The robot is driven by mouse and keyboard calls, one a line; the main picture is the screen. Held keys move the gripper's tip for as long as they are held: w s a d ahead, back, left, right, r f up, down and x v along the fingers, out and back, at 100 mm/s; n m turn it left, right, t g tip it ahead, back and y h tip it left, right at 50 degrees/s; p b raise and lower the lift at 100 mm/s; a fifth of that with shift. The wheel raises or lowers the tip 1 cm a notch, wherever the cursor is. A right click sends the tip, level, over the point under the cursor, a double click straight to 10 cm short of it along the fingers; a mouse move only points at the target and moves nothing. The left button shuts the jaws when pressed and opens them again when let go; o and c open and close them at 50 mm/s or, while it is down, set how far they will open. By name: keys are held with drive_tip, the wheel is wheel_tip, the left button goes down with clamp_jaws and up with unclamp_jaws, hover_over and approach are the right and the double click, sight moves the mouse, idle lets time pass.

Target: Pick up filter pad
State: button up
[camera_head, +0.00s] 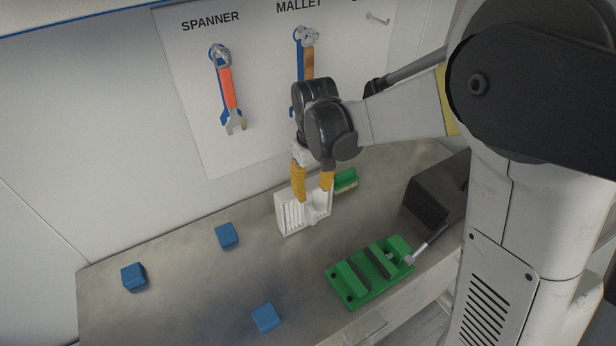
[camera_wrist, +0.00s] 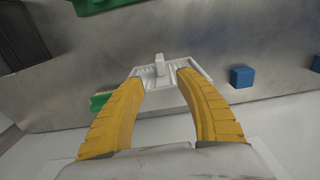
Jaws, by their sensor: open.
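My gripper (camera_head: 314,192) is open, its yellow fingers pointing down at a white slotted holder (camera_head: 292,217) on the grey bench. In the wrist view the fingertips (camera_wrist: 160,78) lie over the holder (camera_wrist: 172,99), one on each side of its middle. A small pale upright piece (camera_wrist: 160,64) shows between and beyond the fingertips. I cannot tell if it is the filter pad or part of the holder. The fingers hide part of the holder. A green block with a tan side (camera_head: 345,181) lies just behind the holder; either may be linked to the pad, unclear which.
A green fixture (camera_head: 370,272) with a metal handle lies at the front right. A dark box (camera_head: 428,205) stands at the right. Blue blocks (camera_head: 227,235), (camera_head: 134,277), (camera_head: 265,317) are spread at the left and front. A tool board (camera_head: 262,120) hangs behind.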

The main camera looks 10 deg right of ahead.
sight(312, 216)
wheel_tip(312, 216, down, 11)
drive_tip(key=b, duration=0.2)
drive_tip(key=shift+b, duration=0.35)
clamp_jaws()
